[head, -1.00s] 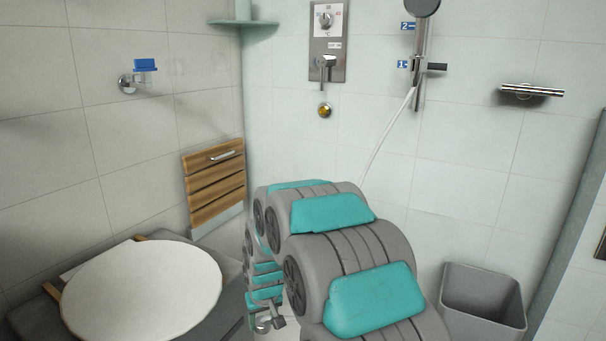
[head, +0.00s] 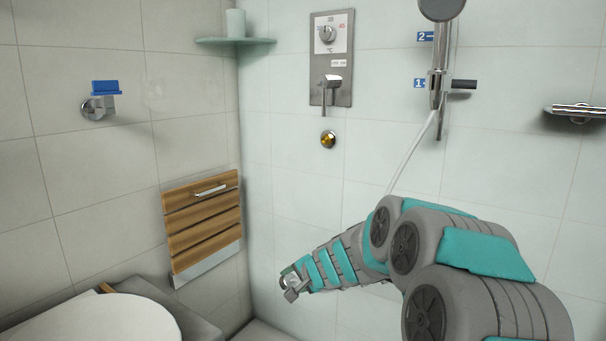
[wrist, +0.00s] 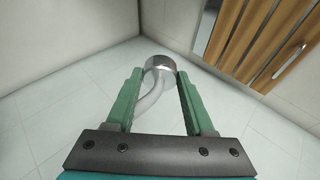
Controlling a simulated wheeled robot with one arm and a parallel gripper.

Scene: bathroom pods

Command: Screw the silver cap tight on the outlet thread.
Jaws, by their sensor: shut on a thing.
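In the wrist view my gripper (wrist: 160,76) has two green fingers shut on the silver cap (wrist: 162,67), a short shiny cylinder at the fingertips. A curved pale-grey piece shows below the cap between the fingers. The outlet is not in the wrist view.
A folded wooden seat (head: 203,225) hangs on the left wall, close to my gripper's left. The valve plate (head: 331,60) and lever are above the outlet. The shower hose (head: 411,155) hangs to its right. A toilet lid (head: 95,320) is at lower left.

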